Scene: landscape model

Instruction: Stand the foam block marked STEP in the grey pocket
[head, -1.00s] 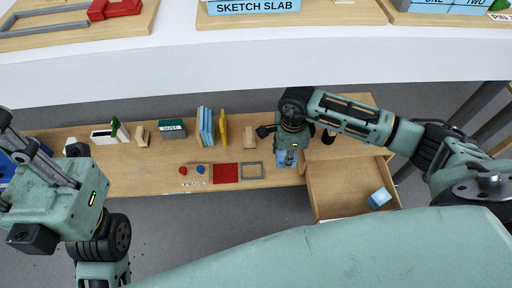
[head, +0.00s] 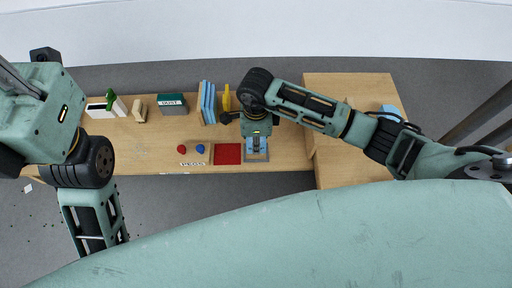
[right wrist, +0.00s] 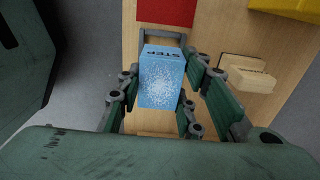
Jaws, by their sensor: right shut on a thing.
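The foam block is light blue and marked STEP on its end face in the right wrist view (right wrist: 160,80). My right gripper (right wrist: 158,92) is shut on it, with a finger at each side. In the head view the right gripper (head: 256,136) is above the grey pocket (head: 266,157), a rectangular grey frame on the wooden desk. In the right wrist view the pocket's grey edge (right wrist: 146,33) shows just beyond the block; the rest is hidden behind it. I cannot tell whether block and pocket touch. My left arm is at the left; its fingertips are not clearly visible.
A red square (head: 228,154) lies left of the pocket, then red and blue pegs (head: 200,149). Behind stand blue books (head: 207,103), a yellow piece (head: 227,98) and a green-and-white box (head: 171,104). Another blue thing (head: 391,112) is at right, partly behind my arm.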

